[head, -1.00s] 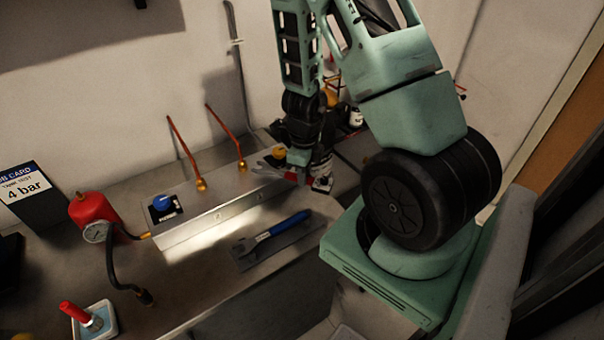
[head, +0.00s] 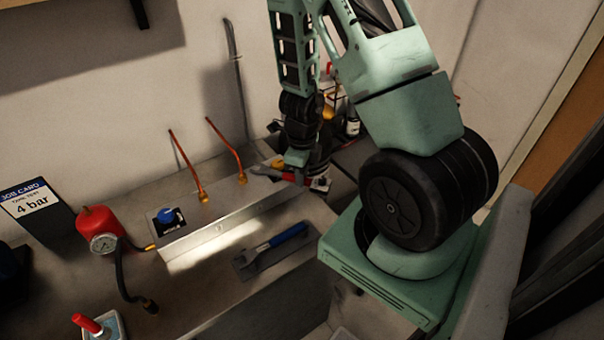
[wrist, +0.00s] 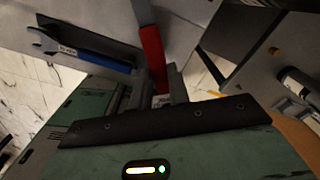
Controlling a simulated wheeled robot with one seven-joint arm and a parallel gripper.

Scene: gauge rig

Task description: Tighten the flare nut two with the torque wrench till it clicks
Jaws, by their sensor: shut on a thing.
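My gripper (head: 300,172) is shut on a red-handled tool, which looks like the torque wrench (head: 318,184), at the right end of the metal manifold block (head: 222,222). In the wrist view the wrench's red grip (wrist: 152,50) runs up from between my gripper's jaws (wrist: 152,92) into a grey shaft. Two brass flare nuts, a left one (head: 203,196) and a right one (head: 242,179), sit on the block under copper pipes. I cannot tell which is number two. The wrench's grey head end appears near the right nut; contact is unclear.
A blue-handled spanner (head: 280,240) lies on a dark mat in front of the block. A blue knob (head: 166,216), red gauge bottle (head: 98,226) with black hose, 4 bar card (head: 38,206) and red-handled item (head: 88,323) are at left. Bottles (head: 352,124) stand behind my arm.

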